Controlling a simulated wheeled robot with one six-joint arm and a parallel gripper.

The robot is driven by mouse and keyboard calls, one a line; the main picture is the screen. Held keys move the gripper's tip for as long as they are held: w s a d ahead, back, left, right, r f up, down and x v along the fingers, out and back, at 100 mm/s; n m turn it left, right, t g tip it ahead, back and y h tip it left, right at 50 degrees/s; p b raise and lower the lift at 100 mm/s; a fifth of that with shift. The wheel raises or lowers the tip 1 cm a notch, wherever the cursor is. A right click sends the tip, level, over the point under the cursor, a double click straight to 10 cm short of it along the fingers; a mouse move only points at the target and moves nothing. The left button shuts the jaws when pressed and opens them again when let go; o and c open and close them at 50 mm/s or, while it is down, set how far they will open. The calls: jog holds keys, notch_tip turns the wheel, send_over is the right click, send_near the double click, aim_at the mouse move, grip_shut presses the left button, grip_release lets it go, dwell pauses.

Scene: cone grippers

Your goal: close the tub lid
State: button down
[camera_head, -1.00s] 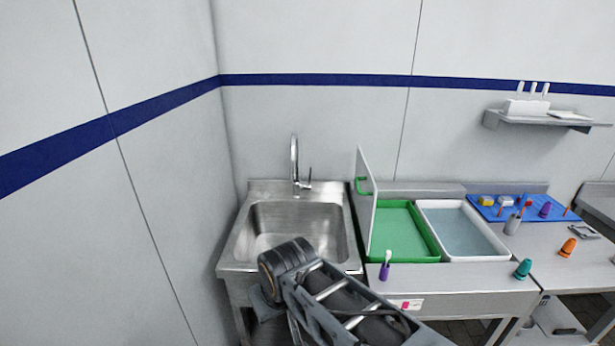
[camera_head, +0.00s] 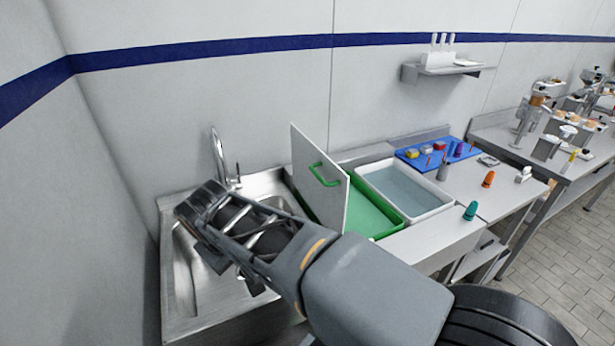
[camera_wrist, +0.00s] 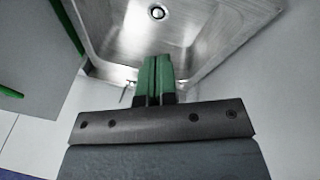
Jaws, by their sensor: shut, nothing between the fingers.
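The green tub (camera_head: 368,217) sits in the counter just right of the sink. Its pale grey lid (camera_head: 332,206) stands upright along the tub's left side, with a green handle (camera_head: 316,176) facing the sink. In the wrist view the lid (camera_wrist: 45,65) fills the upper left, with its handle (camera_wrist: 12,92) at the left edge. My gripper (camera_wrist: 155,62) shows green fingers pressed together, shut and empty. It is over the sink side, apart from the lid and handle. In the head view my arm reaches over the sink and the fingers cannot be made out.
The metal sink (camera_head: 182,285) with its tall faucet (camera_head: 217,157) lies under my arm. A white basin of water (camera_head: 405,190) is right of the tub. A blue tray (camera_head: 437,153) and small coloured items, including a teal one (camera_head: 470,211), are farther right.

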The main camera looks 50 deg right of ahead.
jog(key=w+d+m+g+h+b, duration=0.1)
jog(key=w+d+g+h+b, duration=0.4)
jog(key=d, duration=0.4)
jog(key=m+g+h+b, duration=0.3)
jog(key=m+g+h, duration=0.1)
jog(key=h, duration=0.3)
send_near(315, 174)
jog(key=p+x, duration=0.1)
jog(key=x, duration=0.6)
jog(key=shift+d+f, duration=0.15)
jog(key=shift+d, duration=0.05)
jog(key=shift+s, duration=0.15)
jog(key=shift+p, duration=0.3)
